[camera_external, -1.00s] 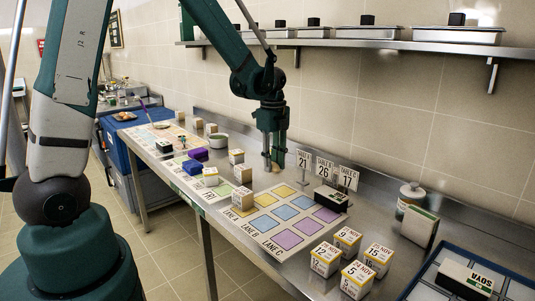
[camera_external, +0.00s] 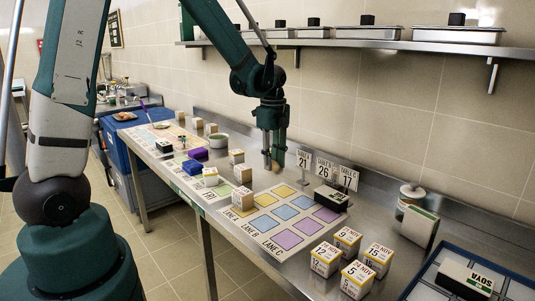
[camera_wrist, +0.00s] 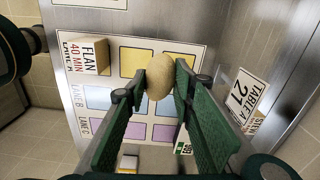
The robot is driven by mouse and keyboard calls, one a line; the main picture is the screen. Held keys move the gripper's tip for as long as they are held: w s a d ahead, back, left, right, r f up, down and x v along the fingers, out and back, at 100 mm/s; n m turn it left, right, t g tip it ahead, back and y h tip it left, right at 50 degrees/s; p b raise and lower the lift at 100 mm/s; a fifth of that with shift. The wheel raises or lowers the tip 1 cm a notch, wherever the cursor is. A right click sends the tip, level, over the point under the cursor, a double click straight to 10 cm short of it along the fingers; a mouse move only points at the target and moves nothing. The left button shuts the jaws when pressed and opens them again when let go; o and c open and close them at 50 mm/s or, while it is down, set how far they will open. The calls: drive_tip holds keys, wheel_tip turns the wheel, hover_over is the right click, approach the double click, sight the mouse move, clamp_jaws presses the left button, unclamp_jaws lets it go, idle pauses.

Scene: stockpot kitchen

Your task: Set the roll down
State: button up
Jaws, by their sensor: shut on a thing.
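A round tan roll (camera_wrist: 159,76) sits between the two green fingers of my gripper (camera_wrist: 152,84) in the wrist view, with both fingers pressed to its sides. In the external view, my gripper (camera_external: 271,160) points down at the far side of the steel table, and the roll shows only as a small tan bit (camera_external: 276,167) at the fingertips. The roll appears above the surface; the exact gap is hard to tell. A lane mat (camera_wrist: 112,74) with yellow, blue and purple squares lies below.
The flan box (camera_wrist: 88,54) stands at the mat's LANE A end. The Table 21 sign (camera_external: 304,160) stands close to the right of my gripper, with two more signs beside it. A dark-topped block (camera_external: 331,198) stands on the mat's right edge. Several date boxes (camera_external: 347,240) stand nearer the front.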

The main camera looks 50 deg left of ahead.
sight(273, 161)
wheel_tip(273, 161, up, 3)
drive_tip(key=shift+r, duration=0.15)
drive_tip(key=shift+d+r, duration=0.1)
drive_tip(key=shift+r, duration=0.7)
drive_tip(key=w+d, duration=0.5)
drive_tip(key=d, duration=0.7)
drive_tip(key=w+d+p, duration=0.1)
drive_tip(key=w+d, duration=0.3)
drive_tip(key=d, duration=0.9)
drive_tip(key=w+d, duration=0.5)
drive_tip(key=d, duration=0.7)
drive_tip(key=shift+n, duration=0.3)
drive_tip(key=shift+f, duration=2.6)
drive_tip(key=shift+f, duration=3.15)
